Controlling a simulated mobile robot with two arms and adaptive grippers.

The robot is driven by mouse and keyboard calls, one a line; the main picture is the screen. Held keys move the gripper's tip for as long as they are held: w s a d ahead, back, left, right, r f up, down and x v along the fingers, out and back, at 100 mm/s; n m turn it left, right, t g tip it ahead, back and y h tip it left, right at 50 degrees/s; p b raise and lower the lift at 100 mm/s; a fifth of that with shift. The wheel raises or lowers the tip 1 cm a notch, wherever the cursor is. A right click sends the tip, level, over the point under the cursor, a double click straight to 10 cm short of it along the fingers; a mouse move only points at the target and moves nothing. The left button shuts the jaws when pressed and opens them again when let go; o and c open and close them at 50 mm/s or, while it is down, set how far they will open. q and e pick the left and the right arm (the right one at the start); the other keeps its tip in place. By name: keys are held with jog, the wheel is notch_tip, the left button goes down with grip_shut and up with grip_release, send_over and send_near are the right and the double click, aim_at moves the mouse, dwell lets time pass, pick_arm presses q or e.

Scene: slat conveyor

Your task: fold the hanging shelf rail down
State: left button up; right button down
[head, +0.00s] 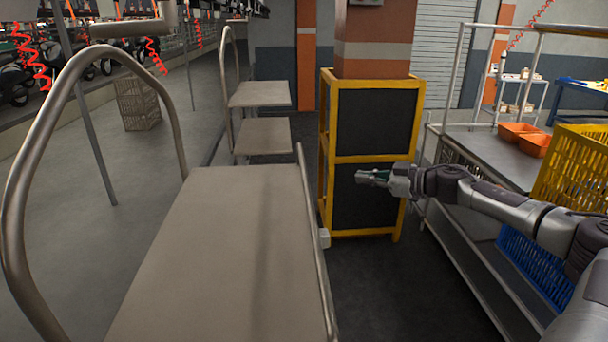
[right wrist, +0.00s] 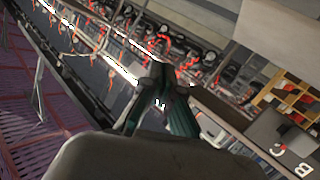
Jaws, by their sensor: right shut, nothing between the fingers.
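A thin grey metal rail (head: 314,225) runs along the right edge of the flat grey-beige shelf (head: 205,235) in the head view. Its far end stands a little above the shelf's far right corner, and its near end leaves the bottom of the picture. A small white block (head: 324,238) sits beside it. My right gripper (head: 361,176) is shut and empty, to the right of the rail and apart from it, in front of the yellow-framed black panels. Its fingers come together in the right wrist view (right wrist: 160,88); no rail is recognisable there. My left gripper is not in view.
A large bent metal hoop (head: 70,75) rises at the shelf's left. More shelves (head: 262,136) follow beyond. A yellow-framed rack (head: 375,150) stands behind my right gripper. A metal table (head: 490,160) with orange bins (head: 518,131) and yellow and blue crates is at the right.

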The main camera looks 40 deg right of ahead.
jog(key=s+a+r+n+g+y+p, duration=0.1)
jog(key=s+a+r+n+g+y, duration=0.2)
jog(key=a+r, duration=1.05)
notch_tip(320, 180, up, 8)
jog(key=n+g+h+p, duration=0.2)
jog(key=g+h, duration=0.1)
jog(key=g, duration=0.5)
send_over(309, 214)
jog(key=w+d, duration=0.3)
jog(key=shift+w+a+m+g, duration=0.15)
jog(key=shift+m+g, duration=0.15)
jog(key=p+x, duration=0.3)
jog(key=x, duration=0.6)
jog(key=shift+w+f, duration=0.15)
jog(key=s+d+p, duration=0.1)
jog(key=d+f+p, duration=0.1)
jog(key=d, duration=0.1)
jog(key=shift+s, duration=0.35)
jog(key=shift+s+d+f, duration=0.15)
jog(key=shift+s+d, duration=0.05)
jog(key=shift+d, duration=0.05)
jog(key=shift+a, duration=0.1)
